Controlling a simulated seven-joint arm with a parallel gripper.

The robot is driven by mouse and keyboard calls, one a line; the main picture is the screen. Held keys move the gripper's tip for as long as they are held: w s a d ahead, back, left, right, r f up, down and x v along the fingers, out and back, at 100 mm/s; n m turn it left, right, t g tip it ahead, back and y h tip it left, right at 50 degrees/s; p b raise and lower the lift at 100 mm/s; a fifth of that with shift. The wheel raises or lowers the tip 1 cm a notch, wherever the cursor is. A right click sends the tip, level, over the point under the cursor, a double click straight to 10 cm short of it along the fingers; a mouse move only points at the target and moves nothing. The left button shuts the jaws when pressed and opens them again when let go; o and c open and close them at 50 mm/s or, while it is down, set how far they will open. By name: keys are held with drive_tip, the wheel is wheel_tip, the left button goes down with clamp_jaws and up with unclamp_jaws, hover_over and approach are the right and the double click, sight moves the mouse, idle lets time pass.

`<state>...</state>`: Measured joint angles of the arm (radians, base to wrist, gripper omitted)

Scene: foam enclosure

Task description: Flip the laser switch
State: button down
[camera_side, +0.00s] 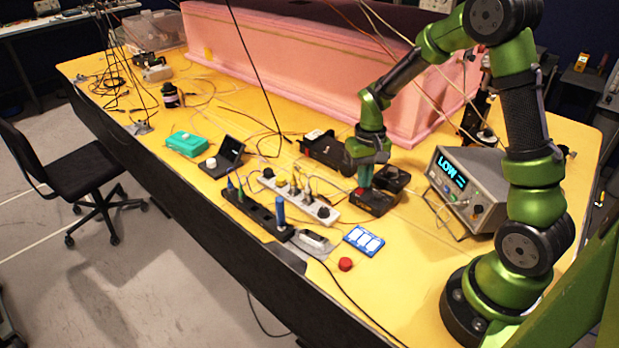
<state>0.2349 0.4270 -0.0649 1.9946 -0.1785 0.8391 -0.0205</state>
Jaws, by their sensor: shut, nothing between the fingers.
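My gripper (365,174) points down over a small black box (371,205) on the yellow table. Its fingers are shut with nothing between them. The fingertips are close to the top of the box, beside a small red part (360,191); I cannot tell whether they touch it. I cannot tell for sure which part is the laser switch, since the fingers hide some of the box top. A second black unit (391,179) sits just behind the box.
A grey instrument with a lit "LOW" display (453,171) stands right of my gripper. Power strips (300,199) with plugs and cables lie to the left. A blue item (363,241) and a red button (345,264) lie in front. The pink foam enclosure (290,75) stands behind.

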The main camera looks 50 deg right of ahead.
drive_tip(key=shift+f, duration=0.3)
drive_tip(key=shift+r, duration=3.6)
drive_tip(key=shift+s+a+f, duration=0.1)
drive_tip(key=shift+s+f, duration=0.05)
drive_tip(key=shift+f, duration=0.1)
drive_tip(key=s+a+r+n+t+y, duration=0.2)
drive_tip(key=s+a+r+t, duration=0.5)
drive_tip(key=s+a+r, duration=0.5)
wheel_tip(320, 180, up, 2)
drive_tip(key=shift+s+a+r, duration=0.1)
drive_tip(key=shift+s+a, duration=0.15)
drive_tip(key=shift+a, duration=0.7)
